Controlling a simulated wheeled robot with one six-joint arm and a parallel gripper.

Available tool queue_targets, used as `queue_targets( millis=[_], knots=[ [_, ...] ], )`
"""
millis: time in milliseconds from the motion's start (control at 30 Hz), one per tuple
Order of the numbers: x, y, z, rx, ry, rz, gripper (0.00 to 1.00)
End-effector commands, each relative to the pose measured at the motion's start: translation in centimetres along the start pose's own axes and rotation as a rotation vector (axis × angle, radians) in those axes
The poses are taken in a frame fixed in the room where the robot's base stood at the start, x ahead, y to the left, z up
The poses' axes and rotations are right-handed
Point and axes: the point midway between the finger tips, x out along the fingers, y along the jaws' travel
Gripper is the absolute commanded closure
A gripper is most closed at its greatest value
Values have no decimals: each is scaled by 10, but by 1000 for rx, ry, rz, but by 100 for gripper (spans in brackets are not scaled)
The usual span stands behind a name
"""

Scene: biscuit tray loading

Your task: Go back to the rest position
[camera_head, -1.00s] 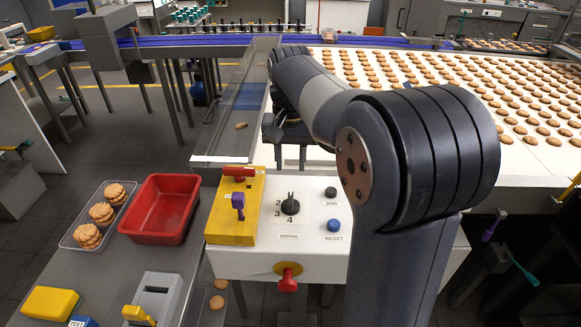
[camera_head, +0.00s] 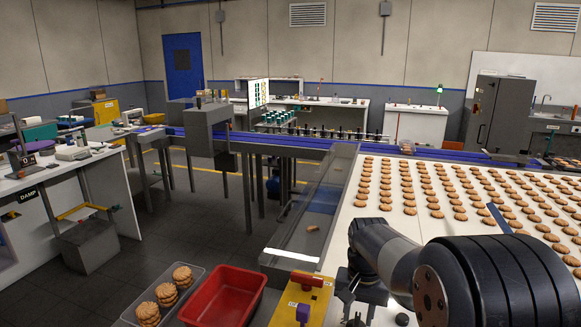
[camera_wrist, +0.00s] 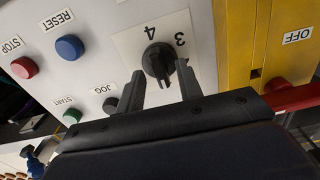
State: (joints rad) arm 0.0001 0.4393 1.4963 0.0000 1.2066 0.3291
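My gripper (camera_wrist: 160,70) is open in the wrist view, its two dark fingers spread apart. A black rotary knob (camera_wrist: 157,60) on the control panel (camera_wrist: 100,35) shows between the fingertips, with gaps on both sides. The numbers 3 and 4 are printed beside the knob. I cannot tell how far the fingertips are from the panel. In the head view my arm fills the lower right, and I cannot make out the gripper there.
Red STOP (camera_wrist: 23,67) and blue RESET (camera_wrist: 69,47) buttons lie left of the fingers. A yellow box (camera_wrist: 270,45) with a red lever stands to the right. Several biscuits lie on the white conveyor (camera_head: 345,215). A red bin (camera_head: 225,297) and biscuit tray (camera_head: 130,314) sit lower left.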

Motion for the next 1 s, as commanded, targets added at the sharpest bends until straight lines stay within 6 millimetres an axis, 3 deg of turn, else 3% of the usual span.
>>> queue_targets(
  millis=[133,567,767,1000],
  knots=[
    [9,0,0,-1,1,0,65],
    [5,0,0,-10,2,-1,65],
    [-17,0,-1,0,5,-2,65],
    [-64,0,-1,0,6,-2,65]
  ],
)
